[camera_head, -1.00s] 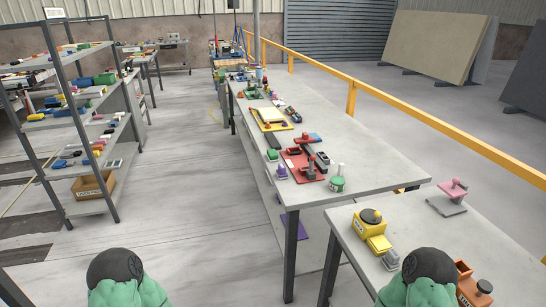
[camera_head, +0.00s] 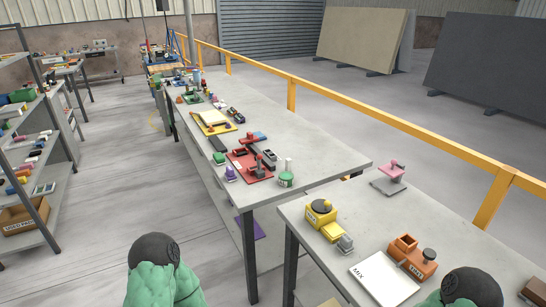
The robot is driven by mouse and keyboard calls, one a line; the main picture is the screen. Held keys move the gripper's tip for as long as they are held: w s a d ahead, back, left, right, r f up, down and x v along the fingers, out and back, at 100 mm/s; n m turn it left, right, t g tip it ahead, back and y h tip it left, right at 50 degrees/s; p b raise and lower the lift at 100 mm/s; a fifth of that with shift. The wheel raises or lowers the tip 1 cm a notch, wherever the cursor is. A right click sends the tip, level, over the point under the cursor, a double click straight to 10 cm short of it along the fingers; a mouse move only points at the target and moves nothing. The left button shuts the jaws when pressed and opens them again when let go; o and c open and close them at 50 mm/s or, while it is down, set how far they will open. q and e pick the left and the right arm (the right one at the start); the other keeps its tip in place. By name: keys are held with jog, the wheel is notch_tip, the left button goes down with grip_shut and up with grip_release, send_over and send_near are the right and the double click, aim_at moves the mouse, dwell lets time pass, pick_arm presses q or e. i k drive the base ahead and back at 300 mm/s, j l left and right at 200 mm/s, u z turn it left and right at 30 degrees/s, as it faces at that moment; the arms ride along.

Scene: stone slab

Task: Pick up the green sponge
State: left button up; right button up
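A small green block (camera_head: 219,158) lies near the left edge of the long grey table, beside a red tray (camera_head: 250,174). It may be the green sponge, but it is too small to tell. Other green things are a round green pot with a pale handle (camera_head: 286,179) at the table's near end and green items on the left shelf. The green and black parts at the bottom of the view are mine. Neither of my grippers shows.
A nearer grey table (camera_head: 440,215) holds a yellow device (camera_head: 321,212), an orange box (camera_head: 408,259), a white box marked MIX (camera_head: 384,279) and a pink-handled tool (camera_head: 392,172). A yellow rail (camera_head: 400,116) runs behind. A shelf rack stands left; the floor between (camera_head: 110,180) is clear.

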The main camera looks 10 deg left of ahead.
aim_at(220, 159)
jog(key=i+j+z, duration=0.2)
jog(key=j+z, duration=0.25)
jog(key=i+j+z, duration=0.1)
jog(key=j+z, duration=1.3)
jog(key=j, duration=0.1)
